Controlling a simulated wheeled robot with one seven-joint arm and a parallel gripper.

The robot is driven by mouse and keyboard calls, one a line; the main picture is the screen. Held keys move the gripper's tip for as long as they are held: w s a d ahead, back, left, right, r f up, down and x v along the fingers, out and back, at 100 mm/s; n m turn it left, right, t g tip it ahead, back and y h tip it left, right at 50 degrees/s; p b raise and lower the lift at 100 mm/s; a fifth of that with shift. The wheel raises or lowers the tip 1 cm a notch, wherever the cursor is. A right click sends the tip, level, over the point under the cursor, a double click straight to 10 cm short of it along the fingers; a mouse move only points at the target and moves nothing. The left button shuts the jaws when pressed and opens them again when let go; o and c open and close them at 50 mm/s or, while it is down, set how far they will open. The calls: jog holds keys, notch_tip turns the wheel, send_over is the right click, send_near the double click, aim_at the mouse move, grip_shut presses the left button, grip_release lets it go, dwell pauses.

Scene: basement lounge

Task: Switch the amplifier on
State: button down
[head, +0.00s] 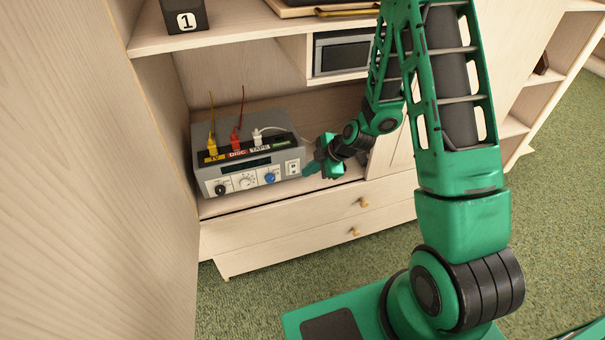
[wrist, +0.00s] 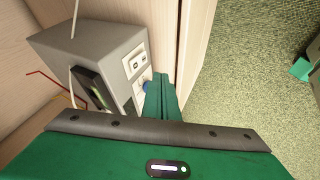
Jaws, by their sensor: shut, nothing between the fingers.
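The amplifier (head: 250,160) is a grey box on the cabinet shelf. Its front has a black knob (head: 221,189), a white dial (head: 246,181), a blue knob (head: 270,177) and a white switch plate (head: 292,167) at the right end. Yellow, red and white plugs stand in its top, labelled TV, DISC and TAPE. My gripper (head: 309,170) is shut and empty, just right of the switch plate. In the wrist view the shut fingers (wrist: 160,97) are beside the amplifier's front (wrist: 138,84), near the switch plate (wrist: 135,65) and blue knob. I cannot tell if they touch it.
The cabinet's side panel (head: 155,200) rises left of the amplifier. A grey-framed device (head: 343,52) sits in a compartment at upper right. Drawers with knobs (head: 363,202) lie below; green carpet is in front.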

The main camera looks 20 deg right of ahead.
aim_at(293, 169)
jog(key=shift+v, duration=2.55)
jog(key=shift+f, duration=0.15)
jog(key=shift+s+d+f, duration=0.1)
jog(key=shift+s+f, duration=0.05)
jog(key=shift+f, duration=0.35)
jog(key=shift+f, duration=0.1)
jog(key=x, duration=0.4)
jog(key=w+x, duration=0.1)
jog(key=x, duration=0.2)
jog(key=w+r+x, duration=0.1)
jog(key=x, duration=0.3)
jog(key=shift+w+d+f, duration=0.1)
jog(key=shift+w+f, duration=0.15)
jog(key=shift+w, duration=0.5)
